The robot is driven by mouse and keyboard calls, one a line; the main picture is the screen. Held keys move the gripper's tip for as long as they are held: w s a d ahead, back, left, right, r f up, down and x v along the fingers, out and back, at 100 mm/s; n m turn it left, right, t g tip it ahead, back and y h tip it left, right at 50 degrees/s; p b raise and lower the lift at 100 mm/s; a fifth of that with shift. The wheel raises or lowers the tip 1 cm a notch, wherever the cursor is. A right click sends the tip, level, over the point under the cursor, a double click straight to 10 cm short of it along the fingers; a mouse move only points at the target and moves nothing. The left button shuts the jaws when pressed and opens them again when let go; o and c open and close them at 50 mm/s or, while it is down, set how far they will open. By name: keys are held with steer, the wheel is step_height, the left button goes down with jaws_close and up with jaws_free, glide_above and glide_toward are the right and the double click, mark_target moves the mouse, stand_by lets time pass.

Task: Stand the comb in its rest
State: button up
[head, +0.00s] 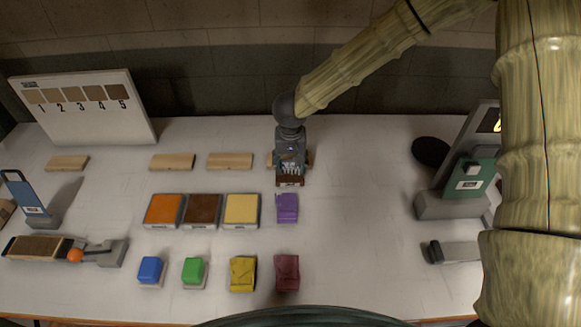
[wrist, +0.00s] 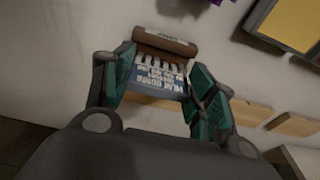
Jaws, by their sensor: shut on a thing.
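My gripper (head: 290,172) is shut on the comb, which has a brown bar, pale teeth and a blue lettered face. In the wrist view the comb (wrist: 163,65) sits between the green-padded fingers (wrist: 156,85), its brown bar at the far end. In the head view the comb (head: 289,181) is over the table behind the purple block. I cannot tell its exact height above the table. Its rest is not clearly identifiable; a low grey block with a dark end (head: 452,251) lies at the right, and a grey base with a green upright piece (head: 468,175) stands behind it.
Orange (head: 163,210), brown (head: 202,210) and yellow (head: 241,210) pads stand left of a purple block (head: 287,208). Several small coloured pieces lie in front. Wooden strips (head: 172,161) lie behind. A numbered board (head: 84,107) stands at back left. Table between purple block and grey base is clear.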

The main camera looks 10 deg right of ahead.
steer(key=shift+f, duration=1.2)
steer(key=shift+f+p, duration=0.1)
steer(key=shift+p, duration=0.2)
steer(key=o, duration=1)
steer(key=shift+w, duration=0.1)
step_height(320, 180, up, 12)
steer(key=s+b, duration=0.2)
steer(key=shift+a, duration=0.2)
